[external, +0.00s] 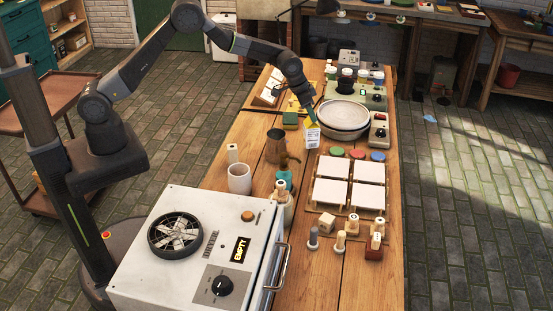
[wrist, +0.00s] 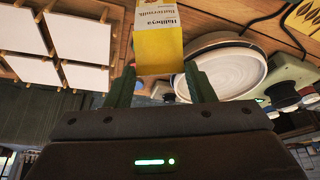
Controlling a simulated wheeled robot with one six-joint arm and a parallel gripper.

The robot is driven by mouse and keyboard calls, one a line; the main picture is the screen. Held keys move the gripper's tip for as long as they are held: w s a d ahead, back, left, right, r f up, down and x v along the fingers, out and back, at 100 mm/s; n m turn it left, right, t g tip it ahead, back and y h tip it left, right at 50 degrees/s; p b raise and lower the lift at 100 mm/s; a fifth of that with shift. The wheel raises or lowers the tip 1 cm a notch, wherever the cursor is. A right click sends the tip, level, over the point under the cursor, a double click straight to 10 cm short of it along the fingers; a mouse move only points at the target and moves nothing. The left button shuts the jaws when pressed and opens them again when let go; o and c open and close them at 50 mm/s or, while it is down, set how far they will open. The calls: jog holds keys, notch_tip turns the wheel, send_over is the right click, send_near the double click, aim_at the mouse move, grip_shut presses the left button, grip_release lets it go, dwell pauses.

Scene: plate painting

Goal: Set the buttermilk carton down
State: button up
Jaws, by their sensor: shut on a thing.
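The buttermilk carton (external: 312,137) is white with a yellow part and printed text. It also shows in the wrist view (wrist: 158,35), where its yellow end lies between the fingers. My gripper (external: 308,122) is shut on the carton. In the wrist view my gripper (wrist: 162,85) has one dark finger on each side of it. The carton is beside the near left of the round white plate on its stand (external: 345,116). I cannot tell whether its base touches the wooden table (external: 230,150).
Four white tiles on a rack (external: 349,183) lie in front of the carton, with coloured discs (external: 357,154) between. A brown pot (external: 276,147) and a white cup (external: 239,179) stand to the left. A white oven-like box (external: 190,250) fills the near end.

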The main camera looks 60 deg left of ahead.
aim_at(310, 120)
jog(key=shift+f, duration=1.6)
jog(key=o, duration=1.5)
jog(key=shift+o, duration=0.2)
jog(key=shift+r+p, duration=0.25)
jog(key=shift+p, duration=0.05)
jog(key=b+v, duration=0.2)
jog(key=v, duration=0.9)
jog(key=shift+s+r, duration=0.2)
jog(key=shift+r, duration=0.15)
jog(key=shift+f, duration=0.1)
jog(key=p+x, duration=0.1)
jog(key=x, duration=1.1)
jog(key=shift+a+f+p, duration=0.1)
jog(key=shift+f+p, duration=0.05)
jog(key=shift+p, duration=0.25)
jog(key=shift+r, duration=1)
